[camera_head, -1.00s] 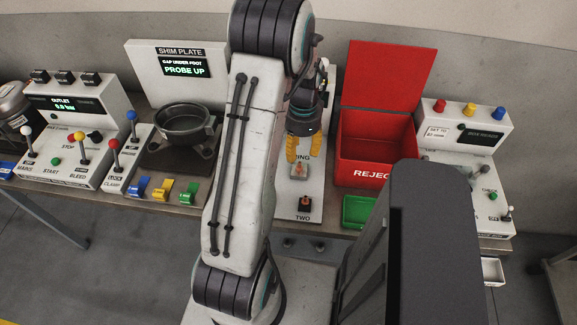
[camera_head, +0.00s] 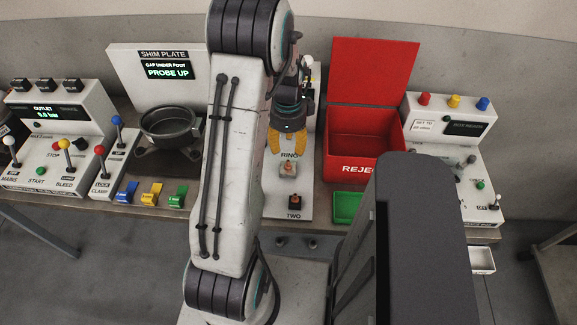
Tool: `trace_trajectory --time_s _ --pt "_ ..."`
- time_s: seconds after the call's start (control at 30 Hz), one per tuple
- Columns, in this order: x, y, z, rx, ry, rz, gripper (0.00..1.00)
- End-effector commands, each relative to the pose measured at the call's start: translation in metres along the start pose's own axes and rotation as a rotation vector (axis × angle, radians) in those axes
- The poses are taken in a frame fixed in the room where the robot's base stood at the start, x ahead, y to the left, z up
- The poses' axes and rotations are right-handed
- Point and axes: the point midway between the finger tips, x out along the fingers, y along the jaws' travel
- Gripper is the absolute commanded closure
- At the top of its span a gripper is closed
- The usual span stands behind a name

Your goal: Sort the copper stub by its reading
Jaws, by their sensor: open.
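My gripper (camera_head: 287,149) has yellow fingers that are spread apart and empty. It hangs pointing down over the white board (camera_head: 273,205), just behind the RING label. In front of the fingers, a pale block (camera_head: 288,170) with a small copper-orange piece on it stands at RING. I cannot tell for sure whether that piece is the copper stub. Nearer the front, a dark block (camera_head: 295,202) with an orange top stands at TWO. The red REJECT bin (camera_head: 365,171) is open to the right. A green tray (camera_head: 347,207) lies in front of it. The upper board is hidden behind my gripper.
At the left are the OUTLET panel (camera_head: 60,112) with levers, a dark round pot (camera_head: 170,123) and the SHIM PLATE display (camera_head: 165,63) reading PROBE UP. A control box (camera_head: 448,122) with coloured buttons stands at the right. My arm hides part of the bench.

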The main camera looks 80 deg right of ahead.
Motion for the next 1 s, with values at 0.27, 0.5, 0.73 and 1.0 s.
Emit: trace_trajectory --time_s 0.27,0.5,0.73,1.0 --pt "0.001 0.000 0.000 -0.002 0.000 0.000 0.54" --pt "0.008 0.000 0.000 -0.002 0.000 0.000 0.54" --pt "0.026 0.000 0.000 -0.003 0.000 0.001 0.54" --pt "0.058 0.001 0.000 -0.003 0.000 0.002 0.54"
